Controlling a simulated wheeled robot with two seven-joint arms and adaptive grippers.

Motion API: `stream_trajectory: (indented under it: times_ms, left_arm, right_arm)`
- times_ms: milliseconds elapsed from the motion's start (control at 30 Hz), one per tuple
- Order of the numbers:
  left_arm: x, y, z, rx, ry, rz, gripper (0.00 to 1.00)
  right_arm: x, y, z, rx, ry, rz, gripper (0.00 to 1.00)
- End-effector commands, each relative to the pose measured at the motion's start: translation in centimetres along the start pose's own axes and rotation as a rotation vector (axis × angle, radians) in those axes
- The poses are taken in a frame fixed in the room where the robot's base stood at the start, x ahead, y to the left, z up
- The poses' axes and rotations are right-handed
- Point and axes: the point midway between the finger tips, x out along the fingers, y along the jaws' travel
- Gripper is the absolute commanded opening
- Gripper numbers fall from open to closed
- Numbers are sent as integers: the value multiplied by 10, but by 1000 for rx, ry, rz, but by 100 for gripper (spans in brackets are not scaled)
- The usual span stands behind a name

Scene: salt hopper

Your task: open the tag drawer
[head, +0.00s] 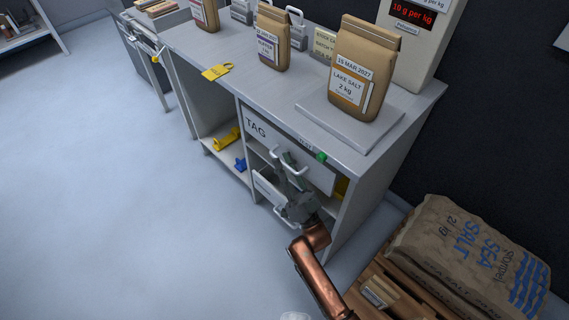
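The tag drawer (257,130) has a pale front marked "TAG", set under the right part of the grey bench top. Its front looks flush with the bench, so it appears closed. A light bar handle (273,153) crosses the front. My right gripper (286,163) is at this handle, reaching up from below on a copper-coloured arm. Its dark fingers overlap the middle of the handle and hide part of it. I cannot tell whether they are closed on it or just touching.
A second pale front (267,191) with a handle is below the drawer. A green piece (321,157) sits at the drawer's upper right. Paper salt bags (364,70) stand on the bench (190,45). A large sea salt sack (465,255) lies at right. The floor at left is clear.

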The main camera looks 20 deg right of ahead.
Motion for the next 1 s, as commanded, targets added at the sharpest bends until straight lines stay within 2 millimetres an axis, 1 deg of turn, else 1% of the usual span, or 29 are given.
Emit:
stream_trajectory:
  times_ms: [33, 200, 300, 867, 1000]
  left_arm:
    - [0, 0, 0, 0, 0, 0, 63]
    - [0, 0, 0, 0, -1, 0, 63]
    - [0, 0, 0, 0, -1, 1, 63]
    - [0, 0, 0, 0, 0, 0, 63]
    - [-3, 2, -2, -1, -7, 3, 63]
  right_arm:
    - [0, 0, 0, 0, 0, 0, 17]
    - [0, 0, 0, 0, 0, 0, 5]
    - [-1, 0, 0, 0, 0, 0, 0]
    - [-1, 0, 0, 0, -1, 1, 0]
    - [-3, 0, -4, -5, 1, 7, 0]
